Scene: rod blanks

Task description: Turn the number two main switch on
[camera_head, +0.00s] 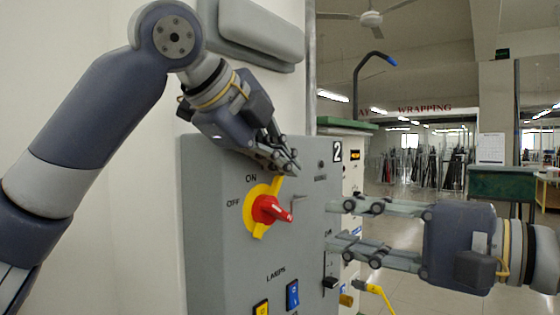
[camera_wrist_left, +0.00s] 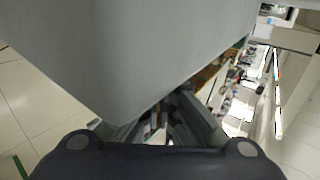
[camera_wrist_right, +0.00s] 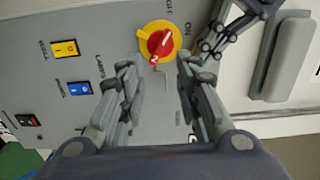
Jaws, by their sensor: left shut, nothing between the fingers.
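The grey cabinet (camera_head: 215,275) bears the number 2 plate (camera_head: 337,152). Its main switch is a red knob (camera_head: 268,209) on a yellow disc (camera_head: 259,233), with ON printed above and OFF to the left. I cannot tell its setting for sure. The knob also shows in the right wrist view (camera_wrist_right: 160,43). My left gripper (camera_head: 290,168) is shut and empty, just above the disc; its fingertips hide part of the panel. My right gripper (camera_head: 335,225) is open and empty, to the right of the knob; in the right wrist view its fingers (camera_wrist_right: 158,75) point toward the switch.
Below the switch are a yellow lamp switch (camera_head: 261,308) and a blue one (camera_head: 293,294). A grey box (camera_head: 255,33) hangs on the wall above.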

